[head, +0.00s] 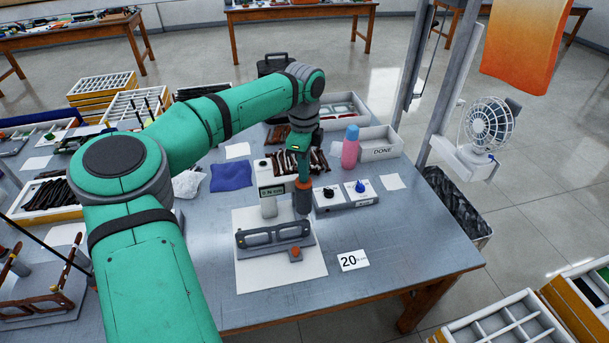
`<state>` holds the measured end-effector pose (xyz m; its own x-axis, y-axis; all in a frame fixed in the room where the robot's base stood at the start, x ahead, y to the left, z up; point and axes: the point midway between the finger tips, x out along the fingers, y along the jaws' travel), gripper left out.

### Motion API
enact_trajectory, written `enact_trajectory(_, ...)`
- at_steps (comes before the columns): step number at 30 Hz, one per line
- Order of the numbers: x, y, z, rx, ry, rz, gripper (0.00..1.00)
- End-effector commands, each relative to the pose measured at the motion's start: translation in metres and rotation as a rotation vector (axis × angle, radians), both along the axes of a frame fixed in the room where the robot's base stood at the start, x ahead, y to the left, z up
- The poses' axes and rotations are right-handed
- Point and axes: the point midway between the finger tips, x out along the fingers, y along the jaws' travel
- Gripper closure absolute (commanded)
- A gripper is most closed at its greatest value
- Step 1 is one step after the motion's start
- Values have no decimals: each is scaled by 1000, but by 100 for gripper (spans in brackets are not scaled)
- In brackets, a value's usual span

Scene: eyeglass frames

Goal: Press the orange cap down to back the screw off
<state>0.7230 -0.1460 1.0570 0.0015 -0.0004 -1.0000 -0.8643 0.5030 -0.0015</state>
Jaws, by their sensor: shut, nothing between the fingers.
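My green arm reaches over the bench, and my gripper (303,175) points down, shut and empty. An orange cap (304,186) tops a dark upright cylinder (303,203) directly below the fingertips. I cannot tell whether the fingertips touch the cap. The cylinder stands beside a pale unit with a small display (271,190). Just in front, a dark eyeglass frame (272,234) lies on a grey fixture on a white sheet (255,280). A smaller orange knob (295,252) sits on a block at the fixture's front right. The screw is too small to see.
Behind are a pink bottle (350,148), a DONE tray (381,153) and a blue cloth (231,176). A card marked 20 (353,260) lies front right. The bench's right front (430,240) is clear.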

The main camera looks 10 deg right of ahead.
Motion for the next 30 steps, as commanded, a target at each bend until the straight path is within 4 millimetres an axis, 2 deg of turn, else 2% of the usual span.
enact_trajectory(1, -2, 1, -5, 4, 8, -1, 100)
enact_trajectory(18, -2, 1, -4, 4, 9, -1, 100)
enact_trajectory(30, -1, 0, 10, 2, 5, 0, 100)
